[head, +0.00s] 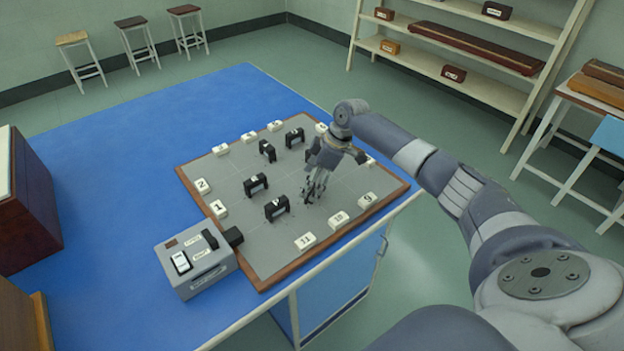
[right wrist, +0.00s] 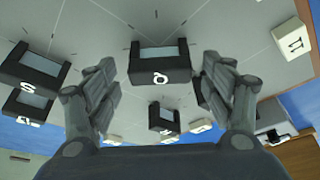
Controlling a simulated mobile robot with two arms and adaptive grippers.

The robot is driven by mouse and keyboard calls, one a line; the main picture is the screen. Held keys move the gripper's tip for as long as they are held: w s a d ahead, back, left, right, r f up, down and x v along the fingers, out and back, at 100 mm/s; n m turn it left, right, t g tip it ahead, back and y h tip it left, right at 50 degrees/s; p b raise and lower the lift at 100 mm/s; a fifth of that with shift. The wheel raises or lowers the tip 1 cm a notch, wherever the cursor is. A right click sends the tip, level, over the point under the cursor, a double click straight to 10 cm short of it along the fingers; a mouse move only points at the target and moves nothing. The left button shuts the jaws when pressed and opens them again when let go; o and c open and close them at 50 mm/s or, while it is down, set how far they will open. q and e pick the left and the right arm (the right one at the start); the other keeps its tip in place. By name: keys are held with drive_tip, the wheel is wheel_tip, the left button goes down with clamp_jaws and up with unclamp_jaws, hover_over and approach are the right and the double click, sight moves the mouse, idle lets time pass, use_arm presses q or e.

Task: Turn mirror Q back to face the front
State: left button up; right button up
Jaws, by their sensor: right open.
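Mirror Q (right wrist: 160,65), a black block-like frame with a white Q label, lies between my right fingers in the right wrist view. Its pale glass side shows there. In the head view I take it to be the black frame (head: 277,207) near the front of the grey board (head: 217,160); its letter is too small to read. My right gripper (head: 311,197) points down just to the right of this frame. In the right wrist view its two fingers (right wrist: 160,88) are spread, with gaps on both sides of Q. I cannot tell whether they touch it. My left gripper is not in view.
Other black mirrors stand close by, one at left front (head: 255,185) and several farther back (head: 294,137). White number blocks line the board's edges, such as 11 (head: 305,241). A grey box (head: 195,258) stands at the front left. Blue tabletop (head: 110,150) is clear on the left.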

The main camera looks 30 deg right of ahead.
drive_tip(key=c, duration=0.8)
drive_tip(key=shift+c, duration=1.3)
drive_tip(key=shift+r+p, duration=0.1)
drive_tip(key=shift+p, duration=0.35)
drive_tip(key=m+p, duration=0.2)
drive_tip(key=p, duration=0.1)
drive_tip(key=m+t+h+p, duration=0.1)
drive_tip(key=m+p, duration=0.1)
drive_tip(key=p, duration=0.1)
drive_tip(key=m+h+p, duration=0.1)
drive_tip(key=m+p, duration=0.1)
drive_tip(key=p, duration=0.1)
drive_tip(key=shift+s+a+r+m, duration=0.1)
drive_tip(key=shift+a+r+m, duration=0.15)
drive_tip(key=shift+m, duration=0.15)
drive_tip(key=shift+f+m+t+h+p, duration=0.15)
drive_tip(key=shift+m+t+h+p, duration=0.25)
drive_tip(key=shift+m+p, duration=0.55)
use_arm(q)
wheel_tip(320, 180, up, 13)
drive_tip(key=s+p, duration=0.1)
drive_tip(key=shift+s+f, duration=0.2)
use_arm(e)
drive_tip(key=shift+f+m, duration=0.15)
drive_tip(key=shift+m, duration=0.1)
